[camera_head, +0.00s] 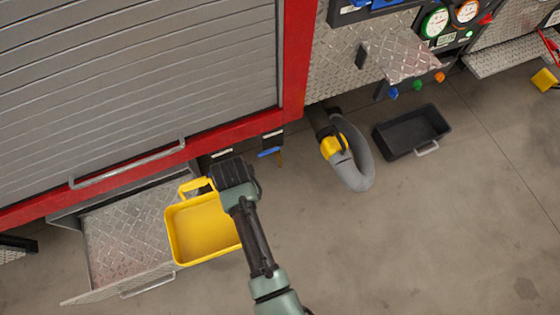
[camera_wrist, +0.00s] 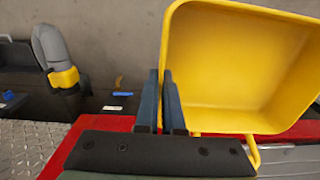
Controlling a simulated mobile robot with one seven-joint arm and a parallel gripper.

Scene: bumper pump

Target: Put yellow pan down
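The yellow pan (camera_head: 203,232) is an open rectangular tub with a loop handle at its far left corner in the head view. My gripper (camera_head: 232,178) is at the pan's right far side. In the wrist view the pan (camera_wrist: 235,65) fills the upper right, with its open side facing the camera. My gripper's two fingers (camera_wrist: 163,105) are close together, one on each side of the pan's wall, shut on it. The pan overlaps the right part of an open metal drawer (camera_head: 125,235). I cannot tell whether it touches anything below.
A red-framed roller shutter (camera_head: 140,70) stands behind the drawer. A black tray (camera_head: 412,132) lies on the floor at right, with a grey hose with a yellow collar (camera_head: 350,160) beside it. The concrete floor (camera_head: 430,240) at lower right is clear.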

